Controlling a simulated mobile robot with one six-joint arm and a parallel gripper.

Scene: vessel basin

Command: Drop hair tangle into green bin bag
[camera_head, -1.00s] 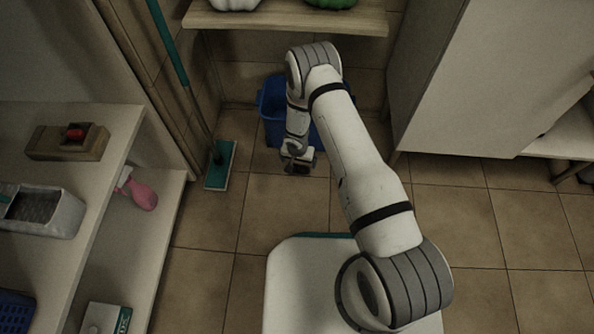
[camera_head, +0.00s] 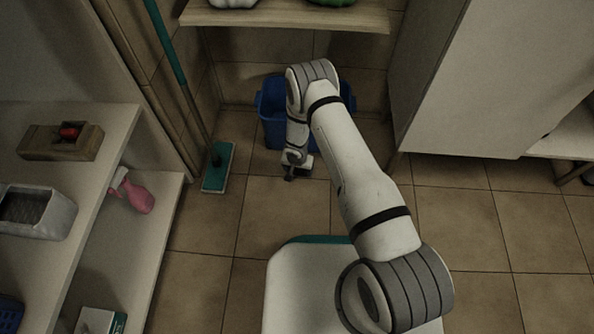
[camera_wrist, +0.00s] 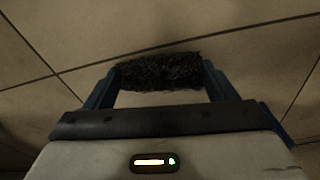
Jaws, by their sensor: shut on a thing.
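The hair tangle (camera_wrist: 160,73) is a dark, fuzzy clump in the wrist view. My gripper (camera_wrist: 160,78) is shut on it, with one blue finger at each end of the clump. In the head view my gripper (camera_head: 290,174) hangs low over the tiled floor, in front of the blue bin. The tangle cannot be made out there. A green bundle (camera_head: 330,2) is cut off at the top edge, on the wooden shelf; I cannot tell whether it is the green bin bag.
A white bundle (camera_head: 233,2) sits beside the green one on the shelf (camera_head: 290,18). A blue bin (camera_head: 272,105) stands below, partly behind my arm. A teal mop (camera_head: 218,167) leans at the left. Shelves (camera_head: 100,190) line the left; a pale cabinet (camera_head: 455,90) stands right.

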